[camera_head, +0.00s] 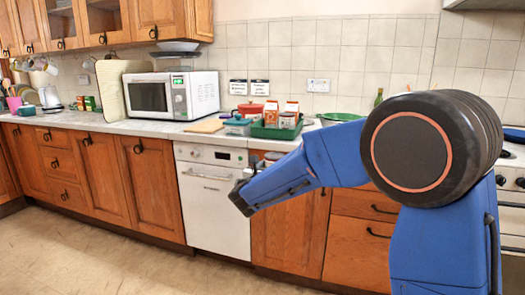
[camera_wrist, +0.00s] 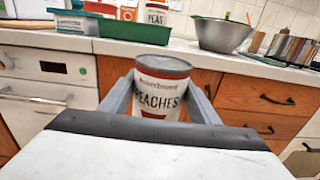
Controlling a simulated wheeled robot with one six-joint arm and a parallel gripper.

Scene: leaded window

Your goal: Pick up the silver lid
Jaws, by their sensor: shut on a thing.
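I cannot make out a silver lid for certain in either view. The can is upright, with a white label and reddish-brown bands, in front of the counter edge. In the head view, my gripper (camera_head: 240,192) is in front of the white dishwasher, largely hidden by my arm, and the can is not clear there.
A green tray (camera_wrist: 130,29) with cartons and a can stands on the counter (camera_wrist: 205,55). A metal bowl (camera_wrist: 222,36) and a steel pot (camera_wrist: 290,47) stand to its right. The dishwasher (camera_head: 214,210) and wooden cabinets (camera_head: 106,178) line the counter. The floor (camera_head: 90,255) is clear at left.

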